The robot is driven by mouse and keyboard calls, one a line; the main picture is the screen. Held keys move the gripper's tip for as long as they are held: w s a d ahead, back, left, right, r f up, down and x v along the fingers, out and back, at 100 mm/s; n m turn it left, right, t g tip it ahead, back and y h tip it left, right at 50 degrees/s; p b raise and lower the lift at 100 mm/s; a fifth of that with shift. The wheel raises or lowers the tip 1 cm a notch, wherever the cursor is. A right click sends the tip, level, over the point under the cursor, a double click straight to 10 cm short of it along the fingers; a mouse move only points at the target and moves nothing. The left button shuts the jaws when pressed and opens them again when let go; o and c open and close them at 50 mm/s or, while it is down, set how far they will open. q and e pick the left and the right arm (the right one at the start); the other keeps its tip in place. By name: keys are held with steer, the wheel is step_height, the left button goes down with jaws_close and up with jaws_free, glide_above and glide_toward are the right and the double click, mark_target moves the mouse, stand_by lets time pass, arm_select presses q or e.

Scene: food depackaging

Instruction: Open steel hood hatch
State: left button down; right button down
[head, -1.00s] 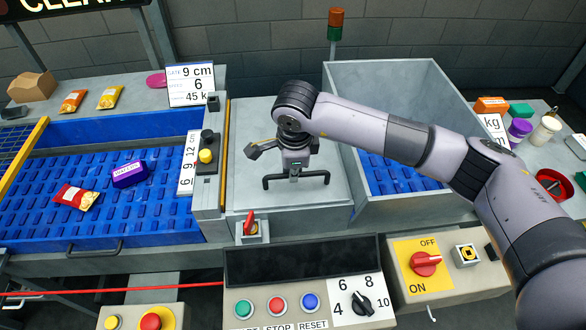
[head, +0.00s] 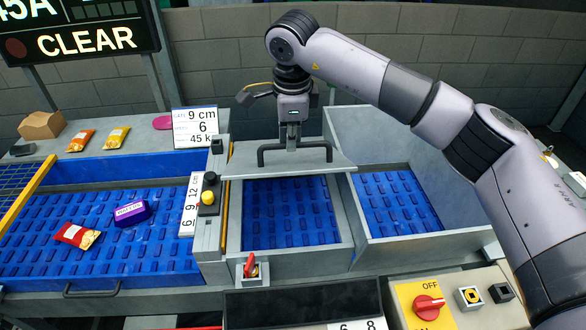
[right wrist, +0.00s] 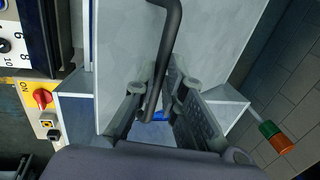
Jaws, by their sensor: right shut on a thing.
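The steel hood hatch (head: 240,160) is a grey metal plate, raised and tilted above its opening in the head view. Its black bar handle (head: 265,157) runs along the front of the plate. My right gripper (head: 291,143) is shut on the middle of the handle. In the right wrist view the handle (right wrist: 168,40) passes between the two fingers (right wrist: 158,105), with the hatch plate (right wrist: 120,70) behind it. Under the hatch the blue belt (head: 290,210) shows in the opening. My left gripper is not in view.
A blue belt (head: 60,215) on the left carries a red snack packet (head: 76,236) and a purple box (head: 131,213). A red lever (head: 249,265) stands in front of the opening. A control panel with a red rotary switch (head: 428,304) is at lower right. An open steel bin (head: 440,215) lies right of the hatch.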

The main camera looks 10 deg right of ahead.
steer(key=shift+w+d+r+p, duration=0.1)
steer(key=shift+w+r+p, duration=0.6)
steer(key=shift+w+r, duration=1.1)
steer(key=shift+f, duration=0.1)
